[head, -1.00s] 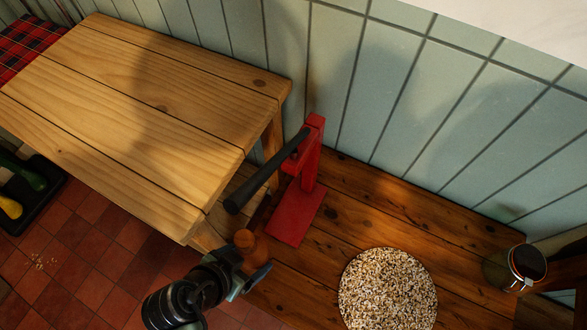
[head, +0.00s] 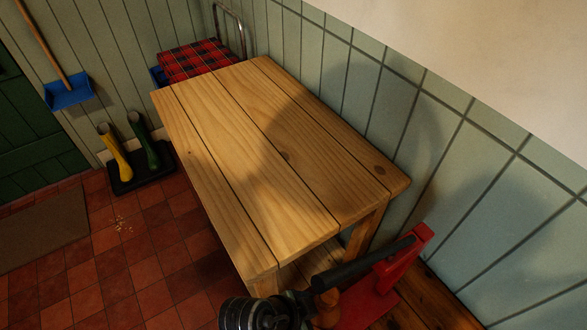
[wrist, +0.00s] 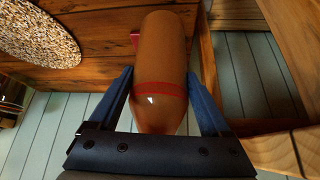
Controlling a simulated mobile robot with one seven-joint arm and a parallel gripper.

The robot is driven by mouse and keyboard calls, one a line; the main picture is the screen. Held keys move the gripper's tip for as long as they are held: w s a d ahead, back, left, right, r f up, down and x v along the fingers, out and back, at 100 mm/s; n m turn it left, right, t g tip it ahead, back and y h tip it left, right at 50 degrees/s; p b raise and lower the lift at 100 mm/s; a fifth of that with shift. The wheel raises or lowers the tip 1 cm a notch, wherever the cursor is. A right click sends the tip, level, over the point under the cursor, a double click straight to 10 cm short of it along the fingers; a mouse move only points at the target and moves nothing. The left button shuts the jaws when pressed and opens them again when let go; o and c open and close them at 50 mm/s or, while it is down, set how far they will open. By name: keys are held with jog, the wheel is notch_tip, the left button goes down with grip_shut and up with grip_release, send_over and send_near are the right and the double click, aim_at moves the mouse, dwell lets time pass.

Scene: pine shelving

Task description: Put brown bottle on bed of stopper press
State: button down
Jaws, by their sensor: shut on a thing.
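My gripper (wrist: 160,78) is shut on the brown bottle (wrist: 160,50), with a blue finger on each side of it. The bottle is orange-brown with a red band. In the head view the bottle (head: 327,300) shows at the bottom edge, just under the end of the press's black lever. The red stopper press (head: 408,262) stands at the lower right, its lever (head: 365,262) pointing left. Its red bed (head: 368,306) lies right of the bottle, partly cut off by the frame. In the wrist view only a bit of red shows behind the bottle, which hides the rest.
A pale pine bench (head: 270,150) fills the middle, its top bare, close left of the press. The press stands on a lower, darker plank surface (head: 440,305). A round speckled mat (wrist: 40,35) lies there in the wrist view.

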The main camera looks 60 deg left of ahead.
jog(key=w+d+f, duration=0.1)
jog(key=w+d, duration=0.1)
jog(key=w, duration=0.8)
jog(key=shift+f, duration=0.15)
jog(key=shift+f, duration=0.15)
dwell(0.4)
grip_release()
jog(key=p+v, duration=0.1)
jog(key=v, duration=1.1)
jog(key=shift+p, duration=0.4)
jog(key=shift+s, duration=0.1)
